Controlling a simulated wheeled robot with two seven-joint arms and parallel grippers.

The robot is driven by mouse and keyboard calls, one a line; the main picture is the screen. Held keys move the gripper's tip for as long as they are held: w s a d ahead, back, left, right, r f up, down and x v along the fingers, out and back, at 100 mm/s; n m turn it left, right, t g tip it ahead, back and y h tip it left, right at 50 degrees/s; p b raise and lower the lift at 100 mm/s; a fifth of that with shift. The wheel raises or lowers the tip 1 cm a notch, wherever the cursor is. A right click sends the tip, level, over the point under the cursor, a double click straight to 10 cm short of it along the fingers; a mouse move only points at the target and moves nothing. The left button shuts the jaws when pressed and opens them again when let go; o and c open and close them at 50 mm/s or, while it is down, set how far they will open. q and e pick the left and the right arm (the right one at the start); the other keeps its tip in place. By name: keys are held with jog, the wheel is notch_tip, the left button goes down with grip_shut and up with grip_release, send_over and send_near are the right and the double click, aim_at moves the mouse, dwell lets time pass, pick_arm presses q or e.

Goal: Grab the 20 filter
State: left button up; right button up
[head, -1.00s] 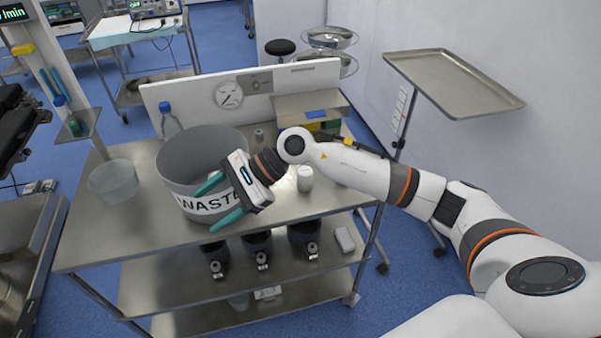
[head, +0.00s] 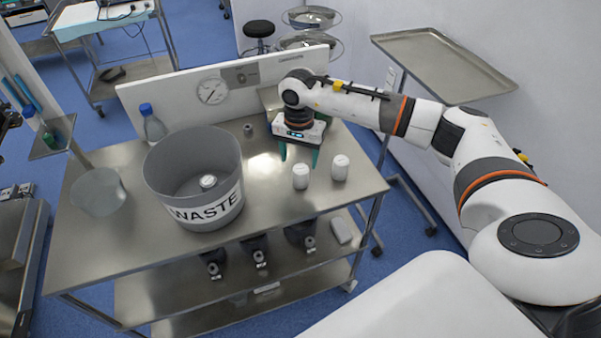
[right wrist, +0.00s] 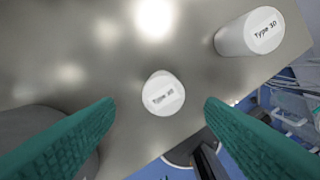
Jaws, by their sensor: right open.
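Two white cylindrical filters stand on the steel table right of the bin in the head view: a nearer filter (head: 300,177) and a right filter (head: 340,167). In the right wrist view the nearer filter (right wrist: 163,93) is between the fingertips in the picture; its label starts with "Type", but its number is blurred. The right filter (right wrist: 250,33) reads like "Type 30". A third white filter (head: 208,182) lies inside the waste bin, its label unreadable. My right gripper (head: 299,156) is open and empty, pointing down just behind the nearer filter. My left gripper is out of view.
The grey waste bin (head: 166,178) stands left of the filters. A clear bowl (head: 98,192), a blue-capped bottle (head: 151,124) and a small grey item (head: 248,130) are also on the table. A gauge panel (head: 170,97) rises along the back. The front middle of the tabletop is clear.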

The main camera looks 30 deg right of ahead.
aim_at(301, 169)
jog(key=shift+d+f+p, duration=0.1)
jog(key=shift+f+p, duration=0.3)
jog(key=shift+f, duration=0.25)
notch_tip(301, 169, down, 4)
jog(key=shift+s+d+r+p, duration=0.1)
jog(key=shift+r+p, duration=0.1)
jog(key=shift+p, duration=0.5)
jog(key=shift+f, duration=0.35)
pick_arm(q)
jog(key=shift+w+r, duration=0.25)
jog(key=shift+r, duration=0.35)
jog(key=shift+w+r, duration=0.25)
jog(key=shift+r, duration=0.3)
pick_arm(e)
jog(key=c, duration=1)
